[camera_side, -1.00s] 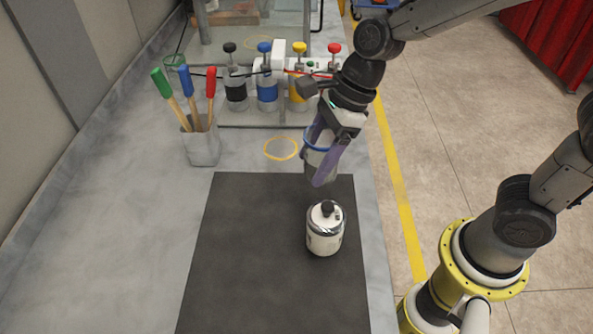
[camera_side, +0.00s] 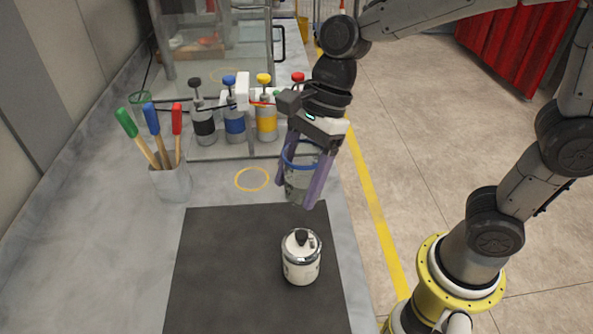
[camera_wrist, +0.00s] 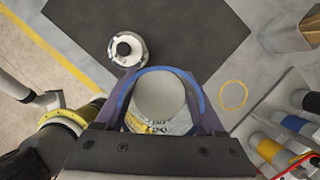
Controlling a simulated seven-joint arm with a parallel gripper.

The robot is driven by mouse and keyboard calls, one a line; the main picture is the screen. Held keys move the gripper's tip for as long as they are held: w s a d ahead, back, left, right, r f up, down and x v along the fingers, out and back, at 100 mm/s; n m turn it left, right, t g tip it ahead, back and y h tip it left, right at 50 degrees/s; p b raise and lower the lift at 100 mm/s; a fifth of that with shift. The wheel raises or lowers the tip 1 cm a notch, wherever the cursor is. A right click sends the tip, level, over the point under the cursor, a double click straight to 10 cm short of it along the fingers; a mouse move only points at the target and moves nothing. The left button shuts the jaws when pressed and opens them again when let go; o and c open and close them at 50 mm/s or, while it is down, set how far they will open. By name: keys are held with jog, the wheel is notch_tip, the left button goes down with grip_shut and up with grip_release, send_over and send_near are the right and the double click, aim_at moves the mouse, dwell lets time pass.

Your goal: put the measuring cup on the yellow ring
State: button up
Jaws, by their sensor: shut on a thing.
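The measuring cup (camera_side: 299,187) is a clear cup with a blue rim, held upright between the two purple fingers of my gripper (camera_side: 295,190). In the wrist view my gripper (camera_wrist: 160,110) is shut around the cup (camera_wrist: 158,97), with its blue rim facing the camera. The yellow ring (camera_side: 252,179) is a thin outline on the grey bench, left of the cup in the side view. It also shows in the wrist view (camera_wrist: 233,95), right of the cup, and it is empty. I cannot tell how high the cup is above the bench.
A white lidded jar (camera_side: 301,258) stands on the dark mat (camera_side: 220,270). A holder (camera_side: 171,184) with green, blue and red handled tools stands left of the ring. Several pump bottles (camera_side: 235,125) stand behind the ring.

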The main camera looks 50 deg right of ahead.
jog(key=w+a+n+g+h, duration=0.2)
jog(key=w+a+n+g, duration=0.3)
jog(key=w+a+n, duration=0.65)
jog(key=s+d+r+n+h, duration=0.1)
jog(key=d+r+n+h, duration=0.4)
jog(key=n, duration=1.1)
jog(key=shift+s+d+r+t, duration=0.25)
jog(key=shift+s+r+t, duration=0.15)
jog(key=shift+r, duration=0.2)
